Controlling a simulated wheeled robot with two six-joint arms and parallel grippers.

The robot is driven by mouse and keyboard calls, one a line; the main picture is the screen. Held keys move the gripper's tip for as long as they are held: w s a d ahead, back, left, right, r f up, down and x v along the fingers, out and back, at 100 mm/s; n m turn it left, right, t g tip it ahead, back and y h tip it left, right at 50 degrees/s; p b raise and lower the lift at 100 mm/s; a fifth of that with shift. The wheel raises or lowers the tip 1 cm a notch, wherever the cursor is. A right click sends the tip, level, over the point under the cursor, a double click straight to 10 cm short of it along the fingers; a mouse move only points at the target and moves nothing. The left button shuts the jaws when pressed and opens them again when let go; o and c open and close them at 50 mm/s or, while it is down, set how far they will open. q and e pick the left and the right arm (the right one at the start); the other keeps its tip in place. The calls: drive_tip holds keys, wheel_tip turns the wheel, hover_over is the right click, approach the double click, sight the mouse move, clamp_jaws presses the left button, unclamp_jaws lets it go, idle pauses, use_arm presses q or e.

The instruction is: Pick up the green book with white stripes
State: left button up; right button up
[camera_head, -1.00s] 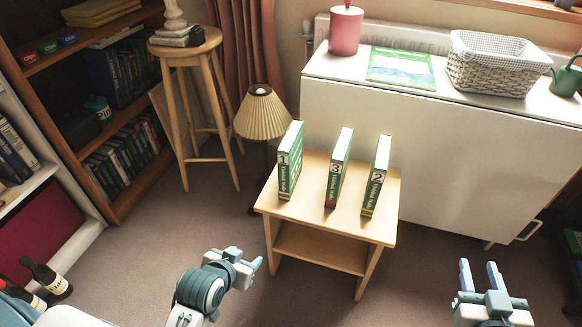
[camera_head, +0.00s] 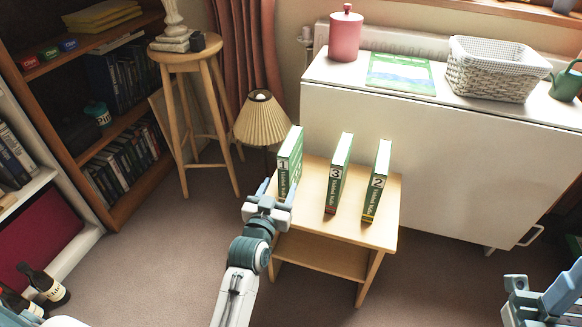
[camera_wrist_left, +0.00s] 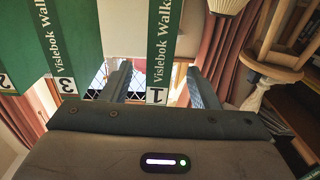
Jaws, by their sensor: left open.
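Three green books with white number labels and white lettering stand upright, apart from one another, on a small wooden table (camera_head: 320,250): book 1 (camera_head: 290,160) at left, book 3 (camera_head: 338,175) in the middle, book 2 (camera_head: 376,182) at right. I cannot make out distinct white stripes on them. My left gripper (camera_head: 275,190) is open and empty in front of book 1. In the left wrist view its fingers (camera_wrist_left: 160,85) appear on either side of book 1's spine (camera_wrist_left: 164,45); whether they reach around it is unclear. My right gripper (camera_head: 540,287) is open, low at the right edge.
A lamp (camera_head: 263,120) stands close behind book 1. A white cabinet (camera_head: 440,150) behind the table bears a flat green book (camera_head: 401,70), a pink canister (camera_head: 345,35) and a basket (camera_head: 493,75). A stool (camera_head: 185,55) and bookshelf stand left. Bottles (camera_head: 42,283) stand lower left.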

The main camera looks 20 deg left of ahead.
use_arm(q)
drive_tip(key=w, duration=0.3)
drive_tip(key=w+b, duration=0.1)
drive_tip(key=w, duration=0.1)
drive_tip(key=w+b, duration=0.1)
drive_tip(key=w, duration=0.2)
drive_tip(key=shift+w+f, duration=0.3)
drive_tip(key=shift+c, duration=0.2)
clamp_jaws()
